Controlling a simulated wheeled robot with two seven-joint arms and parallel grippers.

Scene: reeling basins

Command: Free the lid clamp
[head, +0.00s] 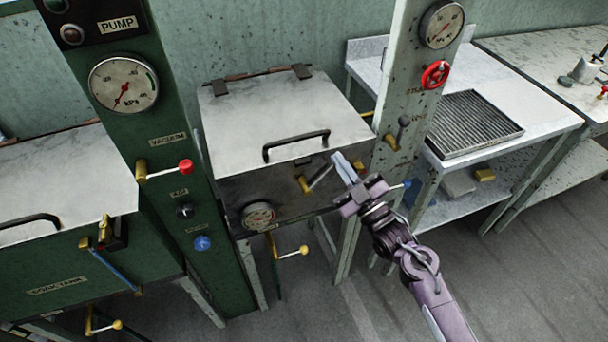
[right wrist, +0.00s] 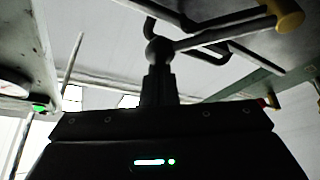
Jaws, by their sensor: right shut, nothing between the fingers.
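The lid clamp sits on the front of the middle basin (head: 285,205), below the lid handle. It has a brass pivot (head: 304,185) and a short dark lever (head: 319,177) slanting up to the right. My right gripper (head: 337,160) is shut and empty, its pale fingertips close to the lever's upper end. In the right wrist view, a dark ball knob (right wrist: 158,50) shows at the ends of my shut fingers (right wrist: 158,88), with a rod running to a brass end (right wrist: 286,14). I cannot tell whether they touch. The basin's pale lid (head: 285,105) is down. My left gripper is out of view.
A green post (head: 150,215) with gauge and red-knobbed lever (head: 185,167) stands left. A grey post (head: 405,85) with red wheel (head: 435,75) and dark-knobbed lever (head: 404,121) stands right. The left tank has a blue lever (head: 115,270). A bench holds a ribbed tray (head: 474,122).

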